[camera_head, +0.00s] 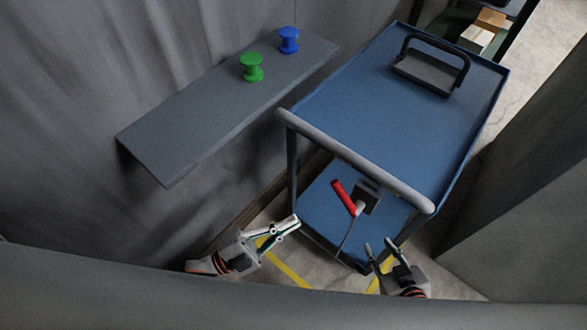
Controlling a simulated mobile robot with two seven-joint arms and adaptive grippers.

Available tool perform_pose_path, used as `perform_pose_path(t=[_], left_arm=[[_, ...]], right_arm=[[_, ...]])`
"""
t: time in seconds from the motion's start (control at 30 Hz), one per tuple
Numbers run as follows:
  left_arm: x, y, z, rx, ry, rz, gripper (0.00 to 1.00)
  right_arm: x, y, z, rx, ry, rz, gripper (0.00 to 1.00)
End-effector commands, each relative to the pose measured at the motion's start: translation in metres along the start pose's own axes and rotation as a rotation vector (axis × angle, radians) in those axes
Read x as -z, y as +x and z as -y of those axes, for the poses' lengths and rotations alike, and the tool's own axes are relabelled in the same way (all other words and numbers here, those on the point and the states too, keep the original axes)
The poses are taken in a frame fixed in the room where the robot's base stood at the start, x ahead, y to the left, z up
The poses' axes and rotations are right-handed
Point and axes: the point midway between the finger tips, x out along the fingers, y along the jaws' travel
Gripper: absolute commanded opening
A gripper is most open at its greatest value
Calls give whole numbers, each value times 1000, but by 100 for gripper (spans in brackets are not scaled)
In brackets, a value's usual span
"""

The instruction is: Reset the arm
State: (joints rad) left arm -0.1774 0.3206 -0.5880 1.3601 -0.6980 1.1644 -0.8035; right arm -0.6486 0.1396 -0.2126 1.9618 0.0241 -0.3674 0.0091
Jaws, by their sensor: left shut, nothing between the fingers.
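My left gripper (296,222) is low in the middle of the head view, left of the blue cart's front post. Its fingers are together and hold nothing. My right gripper (378,243) is to the right of it, low near the cart's front right corner. Its two fingers stand apart with nothing seen between them. Both arms are mostly hidden behind the grey edge at the bottom of the view.
A blue cart (385,115) with a grey handle bar (355,160) stands just beyond my grippers. A black-handled block (430,72) is on its top; a red-handled tool (343,197) is on its lower shelf. A wall shelf (200,125) holds green (251,68) and blue (288,40) spools.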

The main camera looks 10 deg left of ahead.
Motion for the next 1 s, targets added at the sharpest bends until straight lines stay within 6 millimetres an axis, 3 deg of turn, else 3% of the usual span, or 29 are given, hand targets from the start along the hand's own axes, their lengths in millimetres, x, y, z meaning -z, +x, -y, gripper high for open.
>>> perform_pose_path(t=[0.33,0.57,0.8,1.0], left_arm=[[-7,2,2,11,-27,63,0],[-49,-9,14,63,-199,390,0],[-88,-66,17,142,-484,787,0],[-95,-126,8,202,-715,1064,0]], right_arm=[[1,0,0,0,1,-1,32],[1,0,0,0,1,-1,32],[1,0,0,0,1,-1,32],[0,0,0,0,1,-1,32]])
